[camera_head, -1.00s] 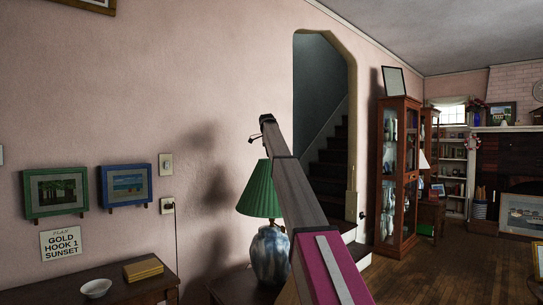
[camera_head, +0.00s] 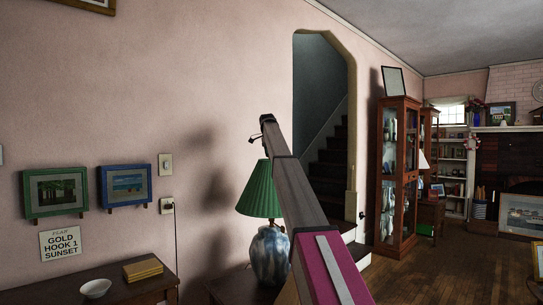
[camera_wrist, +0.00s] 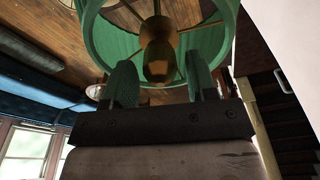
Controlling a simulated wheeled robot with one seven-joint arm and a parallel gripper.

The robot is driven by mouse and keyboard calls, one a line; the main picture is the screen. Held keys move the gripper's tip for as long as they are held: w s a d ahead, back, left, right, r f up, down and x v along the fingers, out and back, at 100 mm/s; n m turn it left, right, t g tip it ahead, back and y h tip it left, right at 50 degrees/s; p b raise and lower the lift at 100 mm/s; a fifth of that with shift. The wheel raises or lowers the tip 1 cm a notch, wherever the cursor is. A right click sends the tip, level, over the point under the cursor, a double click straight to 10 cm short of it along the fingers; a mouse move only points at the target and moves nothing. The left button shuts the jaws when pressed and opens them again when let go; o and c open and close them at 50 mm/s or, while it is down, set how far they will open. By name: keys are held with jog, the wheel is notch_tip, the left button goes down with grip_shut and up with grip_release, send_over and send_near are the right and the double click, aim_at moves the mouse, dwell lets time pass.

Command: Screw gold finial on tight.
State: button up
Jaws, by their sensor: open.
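The gold finial (camera_wrist: 158,58) shows in the wrist view at the middle of the green lampshade's top opening, where thin spokes meet. My gripper (camera_wrist: 160,72) is open, with one green-padded finger on each side of the finial and a visible gap on both sides. The green pleated lampshade (camera_head: 261,190) sits on a blue and white mottled lamp base (camera_head: 270,254) in the head view. My arm rises in front of the lamp's right side there, and the finial and the fingers cannot be made out. Whether the finial is seated cannot be told.
A dark side table (camera_head: 238,289) bears the lamp, close to the pink wall. A console (camera_head: 120,287) at left holds a white bowl (camera_head: 96,288) and a yellow stack (camera_head: 143,269). A glass cabinet (camera_head: 398,180) and open wooden floor lie to the right.

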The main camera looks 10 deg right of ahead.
jog(key=n, duration=0.4)
jog(key=shift+t, duration=0.3)
jog(key=n, duration=0.4)
jog(key=shift+n+y, duration=0.4)
jog(key=n, duration=0.4)
jog(key=shift+t+y, duration=0.3)
jog(key=shift+y, duration=0.1)
jog(key=n, duration=0.4)
jog(key=shift+n+y, duration=0.3)
jog(key=shift+n, duration=0.1)
jog(key=n, duration=0.3)
jog(key=shift+n, duration=0.3)
jog(key=n+y, duration=0.1)
jog(key=n, duration=0.2)
jog(key=shift+n+g, duration=0.7)
jog(key=shift+n, duration=1.5)
